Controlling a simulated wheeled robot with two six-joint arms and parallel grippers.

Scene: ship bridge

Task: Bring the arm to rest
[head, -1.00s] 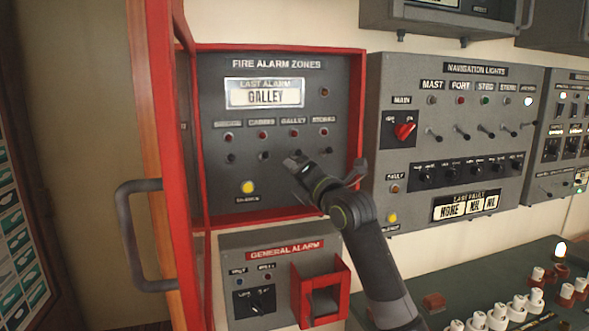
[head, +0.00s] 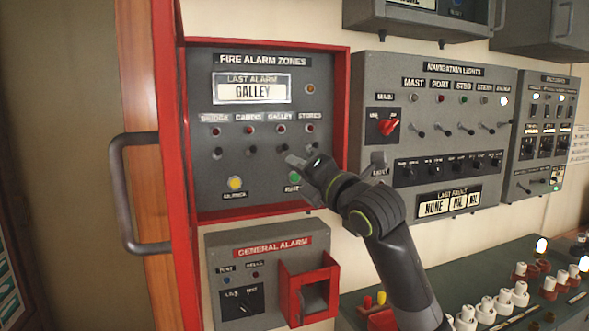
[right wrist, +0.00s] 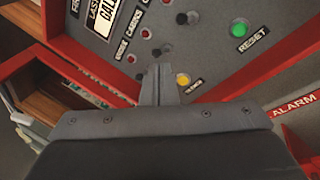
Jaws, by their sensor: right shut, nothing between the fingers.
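My right gripper (head: 290,160) is in front of the fire alarm zones panel (head: 210,185), near the galley switch (head: 282,151) and above the green reset button (head: 294,178). Its fingers are together with nothing between them. In the right wrist view the closed fingers (right wrist: 157,75) point at the panel, with the yellow silence button (right wrist: 183,79) and the green reset button (right wrist: 239,29) beyond. Whether the fingertips touch the panel cannot be told. My left gripper is not in view.
The navigation lights panel (head: 450,75) is at right. A console with white knobs (head: 503,300) is lower right.

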